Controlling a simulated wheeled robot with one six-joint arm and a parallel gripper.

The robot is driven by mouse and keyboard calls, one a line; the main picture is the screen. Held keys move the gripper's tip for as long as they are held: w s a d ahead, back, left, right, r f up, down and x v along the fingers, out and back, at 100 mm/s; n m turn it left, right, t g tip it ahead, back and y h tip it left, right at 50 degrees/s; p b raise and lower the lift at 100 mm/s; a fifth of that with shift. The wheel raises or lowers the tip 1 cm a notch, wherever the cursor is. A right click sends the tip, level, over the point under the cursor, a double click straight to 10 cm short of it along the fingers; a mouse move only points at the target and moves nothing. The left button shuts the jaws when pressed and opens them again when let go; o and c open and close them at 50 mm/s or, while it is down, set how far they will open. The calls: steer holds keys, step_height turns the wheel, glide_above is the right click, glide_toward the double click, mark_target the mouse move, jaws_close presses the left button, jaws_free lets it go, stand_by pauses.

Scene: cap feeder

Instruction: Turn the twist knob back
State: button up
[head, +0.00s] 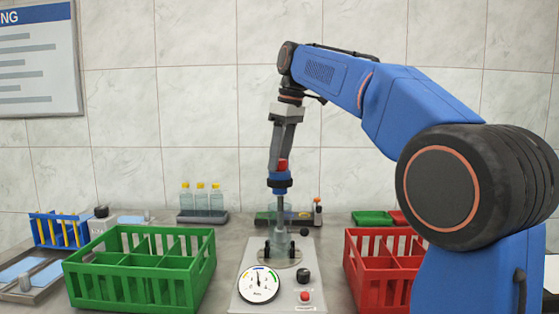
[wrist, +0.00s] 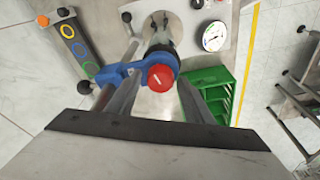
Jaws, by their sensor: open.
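A red knob (head: 283,165) with a blue collar (head: 279,181) below it sits on top of an upright grey column on the feeder plate. My gripper (head: 278,160) points down over the column, at the height of the red knob. In the wrist view its two fingers (wrist: 158,88) lie apart on either side of the knob. I cannot tell whether either finger touches it.
A round gauge (head: 259,284), a black knob (head: 303,275) and a red button (head: 305,296) are on the plate in front. A green crate (head: 140,282) stands at left, a red crate (head: 372,287) at right. Bottles (head: 202,199) stand behind.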

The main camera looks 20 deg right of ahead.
steer(key=c, duration=1)
steer(key=shift+o, duration=0.2)
steer(key=n, duration=0.4)
steer(key=shift+n+g+y, duration=0.3)
steer(key=shift+n+g, duration=0.1)
steer(key=n+g, duration=0.1)
steer(key=n, duration=0.4)
steer(key=o, duration=1)
steer(key=shift+c, duration=0.2)
steer(key=m+t, duration=0.1)
steer(key=m, duration=0.3)
steer(key=shift+m, duration=0.3)
steer(key=m, duration=0.3)
steer(key=shift+m+t, duration=0.3)
